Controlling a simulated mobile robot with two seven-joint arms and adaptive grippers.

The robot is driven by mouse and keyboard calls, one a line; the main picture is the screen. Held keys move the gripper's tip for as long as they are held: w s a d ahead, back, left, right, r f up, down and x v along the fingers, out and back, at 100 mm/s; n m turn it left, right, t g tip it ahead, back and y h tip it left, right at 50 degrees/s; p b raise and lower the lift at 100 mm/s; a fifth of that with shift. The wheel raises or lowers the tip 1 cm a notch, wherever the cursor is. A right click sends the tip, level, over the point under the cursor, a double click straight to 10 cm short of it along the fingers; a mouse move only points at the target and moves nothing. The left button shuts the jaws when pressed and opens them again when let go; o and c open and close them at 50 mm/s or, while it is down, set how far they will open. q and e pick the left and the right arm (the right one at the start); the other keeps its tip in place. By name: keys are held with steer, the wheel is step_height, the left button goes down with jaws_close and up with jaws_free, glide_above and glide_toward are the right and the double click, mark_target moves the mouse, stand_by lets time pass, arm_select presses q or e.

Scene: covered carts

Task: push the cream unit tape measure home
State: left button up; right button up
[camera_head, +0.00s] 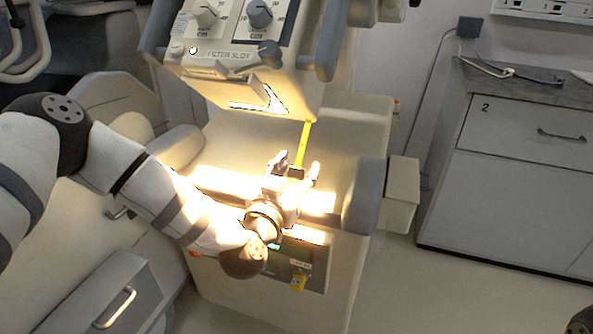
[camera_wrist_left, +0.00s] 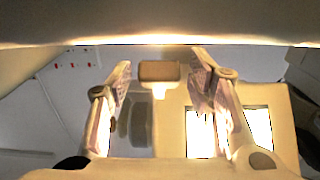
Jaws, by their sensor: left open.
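The cream unit (camera_head: 235,130) stands in the middle of the head view. Its yellow tape measure (camera_head: 302,146) sticks out below the right front of the upper housing. The tape ends in a small dark block (camera_head: 296,173). My left gripper (camera_head: 295,165) is open, with one finger on each side of that block. In the left wrist view, a brown block (camera_wrist_left: 160,72) lies between the spread fingertips (camera_wrist_left: 161,66), with a gap on both sides. I cannot tell whether the palm touches it.
The unit's knob panel (camera_head: 232,20) overhangs the gripper. A grey-capped arm or pad (camera_head: 362,197) stands close to the right.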

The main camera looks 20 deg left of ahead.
arm_select(q)
steer(key=shift+c, duration=0.6)
jaws_close()
steer(key=w+r+p, duration=0.2)
steer(key=w+r, duration=0.2)
steer(key=r, duration=0.1)
steer(key=shift+w, duration=0.3)
arm_select(e)
steer(key=shift+w+r+t, duration=0.3)
steer(key=shift+w+r, duration=0.55)
steer(key=shift+r, duration=0.2)
arm_select(q)
steer(key=shift+o, duration=0.6)
jaws_free()
steer(key=shift+s+f, duration=0.1)
